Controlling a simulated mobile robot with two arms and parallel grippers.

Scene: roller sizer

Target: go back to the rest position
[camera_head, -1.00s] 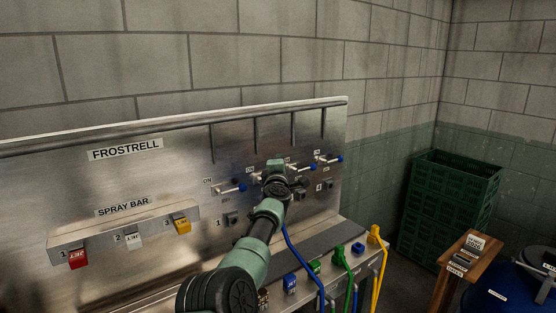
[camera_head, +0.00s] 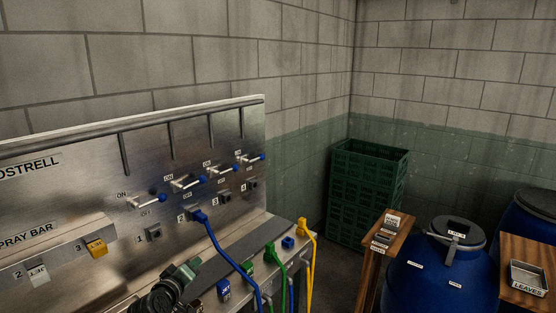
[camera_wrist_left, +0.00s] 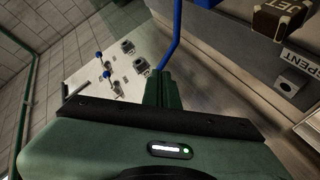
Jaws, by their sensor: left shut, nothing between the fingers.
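My left gripper (camera_head: 188,271) is low at the front of the steel panel (camera_head: 90,185) in the head view. Its green fingers (camera_wrist_left: 160,88) are shut and empty in the left wrist view. A blue plug (camera_head: 199,216) sits in socket 2 of the panel, with its blue cable (camera_head: 230,266) hanging down to the right. The gripper is below the plug and apart from it. In the wrist view the blue cable (camera_wrist_left: 174,42) passes just beyond the fingertips. My right gripper is in neither view.
Several blue-tipped switches (camera_head: 203,179) line the panel. Green (camera_head: 275,250) and yellow (camera_head: 305,231) cables hang at its right end. A green crate stack (camera_head: 368,190), wooden stand (camera_head: 383,250) and blue barrel (camera_head: 440,275) stand to the right.

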